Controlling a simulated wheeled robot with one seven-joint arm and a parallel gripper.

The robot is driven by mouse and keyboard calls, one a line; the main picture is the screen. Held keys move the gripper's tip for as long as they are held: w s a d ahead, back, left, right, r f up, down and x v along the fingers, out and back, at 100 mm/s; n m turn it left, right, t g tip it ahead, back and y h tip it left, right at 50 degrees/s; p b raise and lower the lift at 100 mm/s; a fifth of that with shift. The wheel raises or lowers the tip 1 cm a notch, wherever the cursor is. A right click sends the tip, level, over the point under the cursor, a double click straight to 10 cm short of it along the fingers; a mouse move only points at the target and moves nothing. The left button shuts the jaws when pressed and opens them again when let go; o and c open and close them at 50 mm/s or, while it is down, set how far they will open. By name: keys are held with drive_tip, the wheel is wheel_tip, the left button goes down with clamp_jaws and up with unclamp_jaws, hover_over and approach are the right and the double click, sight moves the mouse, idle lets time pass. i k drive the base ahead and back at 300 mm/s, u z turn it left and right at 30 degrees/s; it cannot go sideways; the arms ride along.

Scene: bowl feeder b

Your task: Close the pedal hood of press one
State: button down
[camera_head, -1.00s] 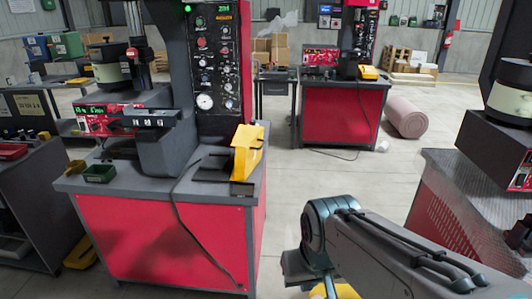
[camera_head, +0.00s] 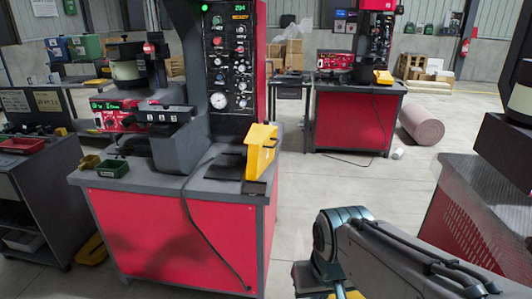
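A yellow pedal hood (camera_head: 261,152) stands raised on the right part of the near press's grey bench top. A dark flat base (camera_head: 226,164) lies just left of it, and the hood looks tipped up, open. The near press (camera_head: 180,240) has a red cabinet and a dark control panel (camera_head: 230,60). A second press (camera_head: 352,122) stands farther back, with a lower yellow hood (camera_head: 384,77) on its bench. No number shows which is press one. My arm enters from the lower right and bends down near the bottom edge. My gripper is out of view.
A dark cable (camera_head: 190,215) hangs over the near press's front. Green (camera_head: 112,168) and red (camera_head: 22,145) trays sit at left. Pale floor (camera_head: 330,185) is clear between the benches. A pinkish roll (camera_head: 421,121) lies behind.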

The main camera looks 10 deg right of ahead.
sight(261, 140)
drive_tip(key=k, duration=0.55)
drive_tip(key=u, duration=0.8)
drive_tip(key=i, duration=0.85)
drive_tip(key=u, duration=0.45)
drive_tip(key=i, duration=0.75)
drive_tip(key=z, duration=1)
drive_tip(key=i, duration=0.8)
drive_tip(key=z, duration=0.8)
